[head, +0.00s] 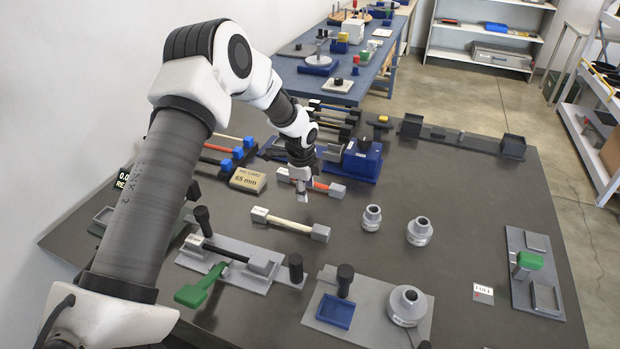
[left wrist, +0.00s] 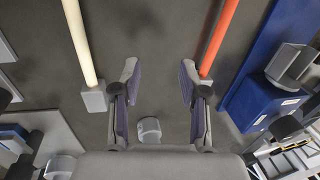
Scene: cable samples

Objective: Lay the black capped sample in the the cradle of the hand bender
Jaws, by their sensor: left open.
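A black rod with grey end caps (head: 226,253), which looks like the black capped sample, lies along the grey plate of what looks like the hand bender (head: 255,284). That plate has black posts at both ends and a green lever (head: 200,287) in front. The rod seems to rest in the cradle; exact seating is too small to tell. My left gripper (head: 302,185) is open and empty above the table, behind the bender. In the left wrist view its fingers (left wrist: 157,85) are apart with bare table between them. My right gripper is not in view.
A cream capped sample (head: 290,223) and an orange one (head: 322,186) lie near my left gripper. A blue device (head: 362,160) stands behind it. Grey weights (head: 419,232) stand to the right. A plate with a blue tray (head: 335,312) is in front.

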